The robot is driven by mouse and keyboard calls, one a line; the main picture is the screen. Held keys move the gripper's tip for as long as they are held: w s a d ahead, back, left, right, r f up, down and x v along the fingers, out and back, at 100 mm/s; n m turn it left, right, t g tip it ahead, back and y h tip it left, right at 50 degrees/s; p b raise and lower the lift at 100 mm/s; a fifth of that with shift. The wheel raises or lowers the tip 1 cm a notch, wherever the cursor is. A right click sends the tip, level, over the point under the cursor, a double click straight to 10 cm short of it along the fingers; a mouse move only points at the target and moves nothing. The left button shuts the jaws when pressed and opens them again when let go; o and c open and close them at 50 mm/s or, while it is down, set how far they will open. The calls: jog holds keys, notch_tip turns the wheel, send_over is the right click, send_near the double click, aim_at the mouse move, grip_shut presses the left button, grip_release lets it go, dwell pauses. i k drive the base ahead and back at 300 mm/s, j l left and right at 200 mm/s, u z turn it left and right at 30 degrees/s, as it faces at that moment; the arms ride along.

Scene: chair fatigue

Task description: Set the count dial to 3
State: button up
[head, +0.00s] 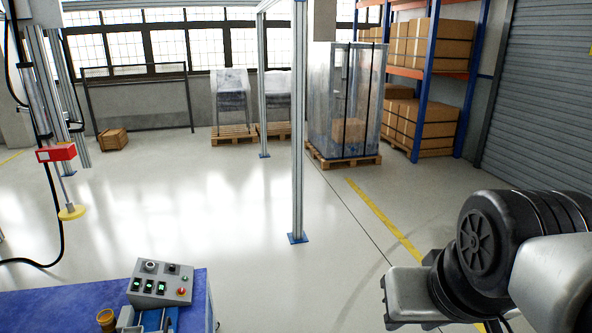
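A grey control box (161,283) stands at the bottom left of the head view, on a blue surface. Two dark round knobs, a left one (150,267) and a right one (173,269), sit on its upper part. I cannot tell which is the count dial or read any setting. Several small green-lit displays or switches (149,286) run below them. A red button (182,292) is at the lower right of the panel. My arm fills the lower right, well apart from the box. My gripper's fingers are not in view.
The blue bench top (60,308) also carries a small brown cup-like part (106,319). An aluminium post (298,130) stands on the floor beyond. A red box on a rod with a yellow disc (71,212) is at left. Wrapped pallets (345,105) are far back.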

aim_at(149, 265)
jog(key=i+l, duration=0.2)
jog(key=i, duration=0.25)
jog(key=i+l+u, duration=0.15)
jog(key=i, duration=0.25)
jog(key=i+l, duration=0.25)
jog(key=i, duration=0.15)
jog(key=i+u, duration=0.45)
jog(key=i, duration=1.1)
jog(key=i+u, duration=0.3)
jog(key=i+l+u, duration=0.65)
jog(key=i, duration=0.2)
jog(key=i+u, duration=0.2)
jog(key=u, duration=0.3)
jog(key=i+l+u, duration=0.15)
jog(key=u, duration=0.35)
jog(key=i+l+u, duration=0.15)
jog(key=u, duration=0.35)
jog(key=i+l+u, duration=0.15)
jog(key=u, duration=0.3)
jog(key=i+l+u, duration=0.1)
jog(key=l+u, duration=0.2)
jog(key=u, duration=0.15)
jog(key=i+l+u, duration=0.1)
jog(key=l+u, duration=0.15)
jog(key=u, duration=0.15)
jog(key=i+l+u, duration=0.1)
jog(key=l+u, duration=0.25)
